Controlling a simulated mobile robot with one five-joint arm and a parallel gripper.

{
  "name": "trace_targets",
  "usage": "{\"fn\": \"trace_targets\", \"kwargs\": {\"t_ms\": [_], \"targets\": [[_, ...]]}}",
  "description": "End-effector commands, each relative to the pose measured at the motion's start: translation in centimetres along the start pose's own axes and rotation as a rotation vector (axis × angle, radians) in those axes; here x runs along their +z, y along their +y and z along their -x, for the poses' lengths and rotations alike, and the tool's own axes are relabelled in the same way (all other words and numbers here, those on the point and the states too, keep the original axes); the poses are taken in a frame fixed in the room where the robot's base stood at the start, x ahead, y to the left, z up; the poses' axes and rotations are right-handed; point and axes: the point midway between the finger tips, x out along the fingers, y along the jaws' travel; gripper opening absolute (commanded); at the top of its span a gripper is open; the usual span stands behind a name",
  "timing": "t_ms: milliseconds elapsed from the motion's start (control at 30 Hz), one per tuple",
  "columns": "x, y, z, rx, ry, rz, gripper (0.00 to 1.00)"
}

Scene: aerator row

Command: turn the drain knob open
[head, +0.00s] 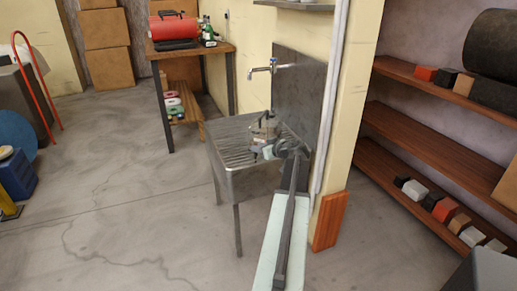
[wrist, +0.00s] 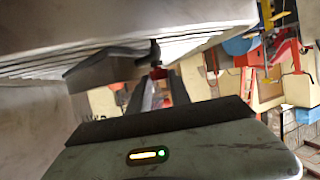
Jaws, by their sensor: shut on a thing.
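A small red knob on a dark stem (wrist: 157,72), which I take for the drain knob, shows at the tips of my gripper (wrist: 157,84) in the wrist view. The fingers are close around it; how far it is turned I cannot tell. In the head view my gripper (head: 267,151) is at the metal sink (head: 226,142), low beside a grey metal vessel (head: 263,127). The knob cannot be made out there, behind my gripper and arm.
A wall end with a pale pipe (head: 329,110) stands close right of my arm. Wooden shelves (head: 420,138) are farther right. Open floor (head: 130,220) lies to the left.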

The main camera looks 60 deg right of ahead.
Motion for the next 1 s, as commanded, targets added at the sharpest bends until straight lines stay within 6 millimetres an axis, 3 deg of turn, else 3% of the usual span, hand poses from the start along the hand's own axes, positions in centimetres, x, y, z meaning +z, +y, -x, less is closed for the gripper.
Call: {"fn": "trace_targets", "kwargs": {"t_ms": [400,1000], "targets": [[0.11,0.64,-0.16,-0.185,-0.005,0.079,0.00],[0.20,0.51,-0.13,-0.216,-0.008,0.092,0.00]]}}
